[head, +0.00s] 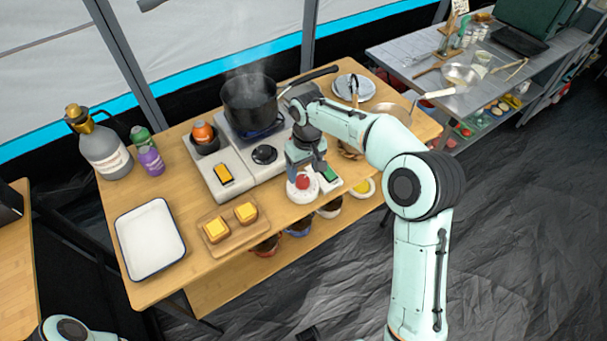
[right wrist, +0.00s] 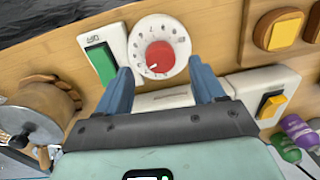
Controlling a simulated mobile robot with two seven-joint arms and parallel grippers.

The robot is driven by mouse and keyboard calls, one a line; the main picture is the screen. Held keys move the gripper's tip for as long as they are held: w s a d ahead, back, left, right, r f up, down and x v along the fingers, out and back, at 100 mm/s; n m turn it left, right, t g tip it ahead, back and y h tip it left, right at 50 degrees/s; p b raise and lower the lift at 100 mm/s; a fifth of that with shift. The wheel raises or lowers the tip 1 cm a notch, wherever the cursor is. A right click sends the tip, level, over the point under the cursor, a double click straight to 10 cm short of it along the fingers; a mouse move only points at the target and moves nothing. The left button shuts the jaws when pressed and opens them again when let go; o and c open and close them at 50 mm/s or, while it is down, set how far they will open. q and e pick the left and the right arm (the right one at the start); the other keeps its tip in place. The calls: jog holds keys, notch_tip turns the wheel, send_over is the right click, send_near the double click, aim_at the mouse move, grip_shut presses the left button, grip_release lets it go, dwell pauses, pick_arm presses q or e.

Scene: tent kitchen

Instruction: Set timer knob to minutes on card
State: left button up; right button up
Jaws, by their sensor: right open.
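The red timer knob (head: 302,182) sits on a white dial at the front edge of the wooden table. In the right wrist view, the red knob (right wrist: 160,55) has a small pale mark at its lower left, and dark figures ring the white dial (right wrist: 139,36); they are too small to read surely. My right gripper (head: 306,164) is open above the knob. No minutes card can be made out with certainty. My left gripper is out of view.
A green switch (right wrist: 101,62) is beside the dial. A steaming dark pot (head: 249,104) stands on the stove behind. A board with two cheese-topped pieces (head: 222,237) and a white tray (head: 150,240) lie to the left. Bowls sit on the shelf below.

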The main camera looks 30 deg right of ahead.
aim_at(305, 179)
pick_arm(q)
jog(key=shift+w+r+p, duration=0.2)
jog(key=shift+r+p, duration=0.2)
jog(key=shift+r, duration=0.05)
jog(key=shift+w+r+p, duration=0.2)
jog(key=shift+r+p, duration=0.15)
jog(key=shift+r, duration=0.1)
pick_arm(e)
notch_tip(305, 179, up, 10)
jog(key=shift+d, duration=0.25)
jog(key=shift+f, duration=0.1)
